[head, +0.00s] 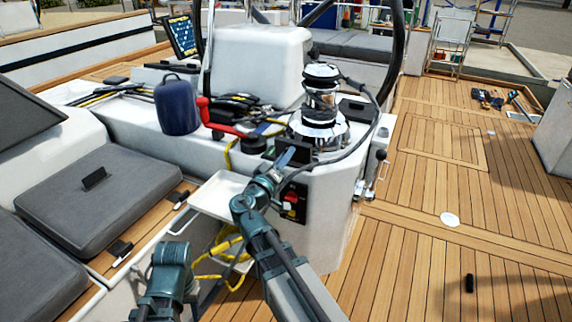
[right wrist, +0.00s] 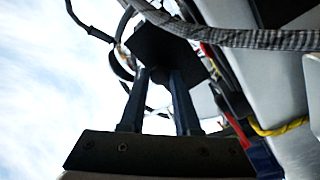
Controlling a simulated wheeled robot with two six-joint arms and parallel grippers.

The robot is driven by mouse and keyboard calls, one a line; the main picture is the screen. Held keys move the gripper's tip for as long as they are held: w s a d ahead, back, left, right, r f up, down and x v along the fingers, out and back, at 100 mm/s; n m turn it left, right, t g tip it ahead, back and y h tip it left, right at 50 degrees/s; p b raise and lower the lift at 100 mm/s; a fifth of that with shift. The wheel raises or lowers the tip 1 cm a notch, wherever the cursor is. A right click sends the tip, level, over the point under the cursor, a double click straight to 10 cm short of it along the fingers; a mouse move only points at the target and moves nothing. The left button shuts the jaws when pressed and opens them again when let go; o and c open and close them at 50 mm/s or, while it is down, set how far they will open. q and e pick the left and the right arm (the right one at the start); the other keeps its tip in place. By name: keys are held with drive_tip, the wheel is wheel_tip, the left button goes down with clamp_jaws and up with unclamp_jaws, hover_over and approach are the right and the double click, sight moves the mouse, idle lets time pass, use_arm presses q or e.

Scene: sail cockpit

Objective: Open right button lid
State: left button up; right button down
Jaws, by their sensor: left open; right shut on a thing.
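The button lid is a small dark square plate (head: 295,155) at the front edge of the white cockpit console, beside the winch base. It appears tilted up from the console top. My right gripper (head: 284,156) reaches it from the front left and is shut on it. In the right wrist view the two fingers (right wrist: 160,80) meet the dark lid (right wrist: 165,45). Any button under the lid is hidden. My left arm shows at the lower left of the head view, but its fingers cannot be seen.
A chrome winch (head: 320,105) stands just behind the lid. A black panel with a red switch (head: 291,198) is below. The wooden deck (head: 400,260) at right is mostly free.

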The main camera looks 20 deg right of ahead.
use_arm(q)
drive_tip(key=shift+f+b, duration=0.4)
drive_tip(key=shift+f, duration=0.25)
use_arm(e)
drive_tip(key=shift+s+f, duration=0.15)
drive_tip(key=shift+f, duration=0.1)
use_arm(q)
drive_tip(key=shift+a, duration=0.1)
